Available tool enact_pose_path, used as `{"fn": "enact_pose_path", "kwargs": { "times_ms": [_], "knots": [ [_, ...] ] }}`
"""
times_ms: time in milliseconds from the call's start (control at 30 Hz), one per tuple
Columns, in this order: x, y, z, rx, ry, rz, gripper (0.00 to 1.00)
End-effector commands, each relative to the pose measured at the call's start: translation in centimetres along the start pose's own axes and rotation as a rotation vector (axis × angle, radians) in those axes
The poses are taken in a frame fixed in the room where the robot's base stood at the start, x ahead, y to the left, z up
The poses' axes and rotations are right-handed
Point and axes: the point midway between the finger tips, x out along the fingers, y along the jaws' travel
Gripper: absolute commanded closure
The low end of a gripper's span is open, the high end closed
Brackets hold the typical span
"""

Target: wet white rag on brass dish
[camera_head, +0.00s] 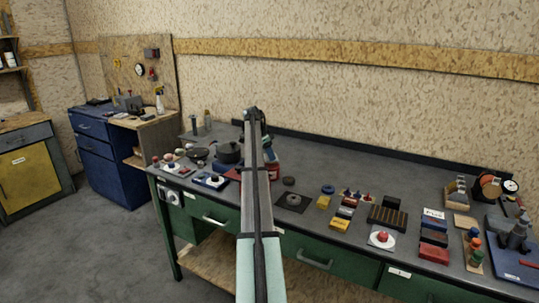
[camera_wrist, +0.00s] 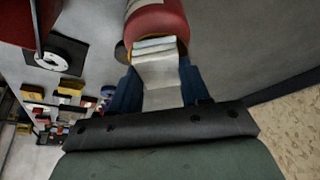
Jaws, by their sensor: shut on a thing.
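My gripper (camera_wrist: 158,72) is shut on a pale, folded white rag (camera_wrist: 160,88) that shows between its blue fingers in the wrist view. A red bottle or can (camera_wrist: 157,22) is just beyond the fingertips, and I cannot tell whether the rag touches it. A brass-coloured curved edge (camera_wrist: 121,50) shows beside the red body, perhaps the brass dish; most of it is hidden. In the head view my gripper (camera_head: 268,154) is over the green workbench, mostly behind my arm, with the red thing (camera_head: 273,172) just below it.
The grey bench top (camera_head: 340,165) is clear behind the objects. To the right are a dark square mat (camera_head: 293,202), yellow blocks (camera_head: 340,224) and a slotted brown tray (camera_head: 387,217). A wall rises behind the bench.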

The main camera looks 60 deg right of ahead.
Motion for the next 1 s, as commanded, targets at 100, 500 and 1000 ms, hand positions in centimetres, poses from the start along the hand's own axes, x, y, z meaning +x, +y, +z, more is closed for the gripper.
{"fn": "enact_pose_path", "kwargs": {
  "times_ms": [100,500,1000],
  "knots": [
    [-0.6,0.0,-0.2,0.0,-0.001,0.0,0.78],
    [-3.0,-0.1,-1.2,0.0,0.0,-0.001,0.78],
    [-5.9,-0.1,-2.5,0.0,0.0,-0.001,0.78]
  ]
}}
